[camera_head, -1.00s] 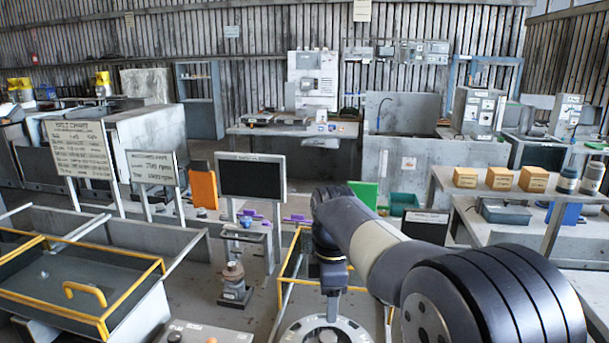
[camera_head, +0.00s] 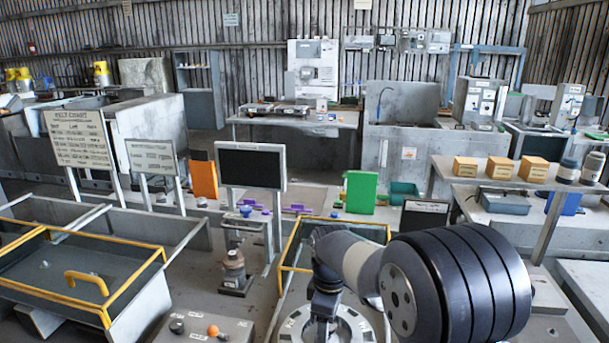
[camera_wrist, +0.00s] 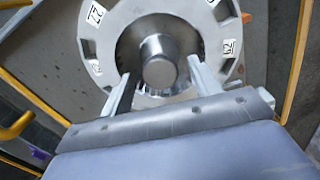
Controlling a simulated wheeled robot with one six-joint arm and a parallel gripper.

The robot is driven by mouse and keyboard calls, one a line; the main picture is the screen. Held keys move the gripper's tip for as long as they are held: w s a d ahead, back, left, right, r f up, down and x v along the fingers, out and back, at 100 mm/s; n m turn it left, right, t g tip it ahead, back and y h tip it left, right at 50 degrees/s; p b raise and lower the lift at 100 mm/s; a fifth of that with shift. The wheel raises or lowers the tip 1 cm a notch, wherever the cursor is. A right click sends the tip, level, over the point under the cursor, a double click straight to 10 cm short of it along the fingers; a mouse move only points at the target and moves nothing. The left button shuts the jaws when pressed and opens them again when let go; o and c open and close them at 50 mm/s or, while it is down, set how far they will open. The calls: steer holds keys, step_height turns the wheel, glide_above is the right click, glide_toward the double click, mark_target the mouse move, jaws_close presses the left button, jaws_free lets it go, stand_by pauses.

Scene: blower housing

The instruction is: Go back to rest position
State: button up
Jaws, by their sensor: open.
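My gripper (camera_wrist: 158,88) is open, its two pale fingers spread apart in the wrist view. Beyond them lies a round grey ring-shaped housing (camera_wrist: 232,68) with slots and white labels around its rim. A metal shaft (camera_wrist: 160,60) stands in its dark centre and appears between the fingers. No contact between fingers and shaft shows, and nothing is held. In the head view the housing (camera_head: 352,322) is at the bottom, partly hidden below my dark wrist. My fingertips cannot be made out there.
A yellow-edged frame (camera_head: 345,220) stands behind the housing. A small box with knobs and an orange button (camera_head: 212,331) is at lower left. A black screen (camera_head: 252,167) and a green panel (camera_head: 361,191) stand further back. A bench with boxes (camera_head: 500,168) is at right.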

steer(key=m, duration=0.4)
steer(key=shift+b, duration=0.3)
steer(key=m, duration=0.4)
steer(key=shift+b, duration=0.35)
steer(key=m+b, duration=0.1)
steer(key=m, duration=0.3)
steer(key=m+b, duration=0.1)
steer(key=m, duration=0.2)
steer(key=shift+m, duration=0.5)
steer(key=shift+r, duration=0.7)
